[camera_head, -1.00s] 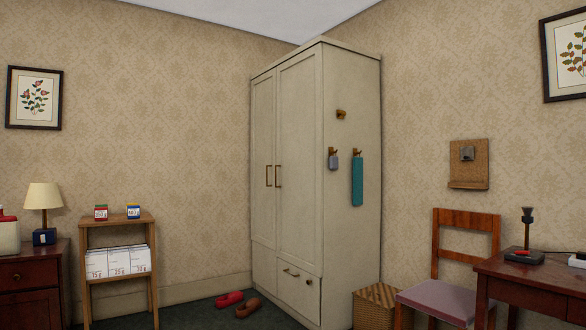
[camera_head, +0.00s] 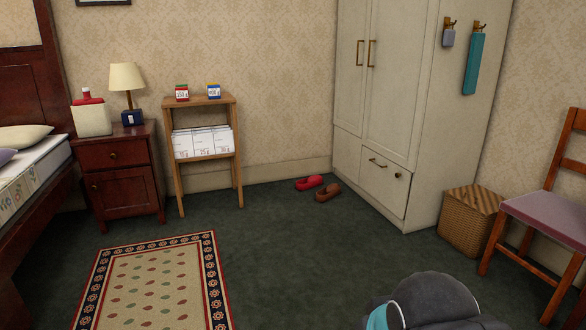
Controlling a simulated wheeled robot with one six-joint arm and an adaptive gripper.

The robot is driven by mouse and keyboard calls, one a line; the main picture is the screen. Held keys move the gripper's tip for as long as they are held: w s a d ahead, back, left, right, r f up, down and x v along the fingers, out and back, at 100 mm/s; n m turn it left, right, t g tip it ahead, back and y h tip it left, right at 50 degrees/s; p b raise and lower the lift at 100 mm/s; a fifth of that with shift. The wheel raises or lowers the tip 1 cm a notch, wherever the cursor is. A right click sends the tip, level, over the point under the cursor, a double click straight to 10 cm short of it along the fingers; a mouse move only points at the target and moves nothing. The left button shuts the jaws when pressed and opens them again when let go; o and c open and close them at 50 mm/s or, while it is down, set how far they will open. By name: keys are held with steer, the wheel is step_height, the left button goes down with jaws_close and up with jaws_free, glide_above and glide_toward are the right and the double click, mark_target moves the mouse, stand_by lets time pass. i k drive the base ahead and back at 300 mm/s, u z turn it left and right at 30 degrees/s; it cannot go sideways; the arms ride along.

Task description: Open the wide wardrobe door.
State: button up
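The cream wardrobe (camera_head: 455,140) stands in the back right corner of the room. Its wide door (camera_head: 397,80) is on the right of its front and is shut, with a brass bar handle (camera_head: 371,54) near its left edge. The narrow door (camera_head: 349,65) to its left is also shut, with its own handle (camera_head: 359,52). A shut drawer (camera_head: 383,178) with a handle lies below the wide door. A dark rounded part of my arm shows at the bottom right. My gripper is not in view.
A red slipper (camera_head: 309,183) and a brown slipper (camera_head: 328,191) lie on the floor by the wardrobe's front. A wicker basket (camera_head: 468,228) and a chair (camera_head: 545,215) stand to its right. A rug (camera_head: 160,290) lies front left. Green carpet between is clear.

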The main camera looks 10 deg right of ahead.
mark_target(403, 33)
steer(key=z, duration=0.55)
steer(key=i, duration=2.15)
steer(key=u, duration=0.2)
steer(key=i, duration=2.2)
steer(key=u, duration=0.65)
